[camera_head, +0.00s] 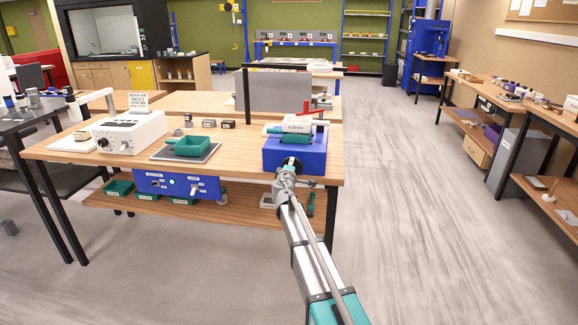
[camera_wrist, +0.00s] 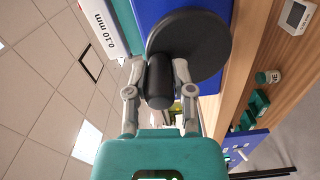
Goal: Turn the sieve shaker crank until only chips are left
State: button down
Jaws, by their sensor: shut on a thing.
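The sieve shaker is a blue box (camera_head: 296,152) with a teal and white sieve stack (camera_head: 297,125) on top, at the right end of the wooden bench. Its dark round crank disc (camera_wrist: 205,45) with a black cylindrical handle (camera_wrist: 160,80) fills the upper middle of the wrist view. My gripper (camera_wrist: 158,78) is shut on the crank handle, one grey finger on each side. In the head view my gripper (camera_head: 287,178) reaches the front of the blue box. A "0.10 mm" label (camera_wrist: 108,33) shows on the sieve. The sieve's contents are hidden.
A blue switch panel (camera_head: 178,185) hangs under the front edge. Teal bins (camera_head: 118,188) sit on the lower shelf. The floor to the right is clear.

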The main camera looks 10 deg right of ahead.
jog(key=m, duration=0.2)
jog(key=d+m, duration=0.1)
jog(key=m, duration=0.2)
jog(key=shift+s+d+f+m, duration=0.2)
jog(key=shift+f+m, duration=0.1)
jog(key=shift+m, duration=0.1)
jog(key=m, duration=0.2)
jog(key=m+b, duration=0.1)
jog(key=f+m, duration=0.1)
jog(key=m, duration=0.1)
jog(key=shift+s+d+m, duration=0.1)
jog(key=shift+d+m, duration=0.2)
jog(key=shift+d, duration=0.1)
jog(key=shift+c, duration=2.4)
grip_release()
jog(key=v, duration=1.2)
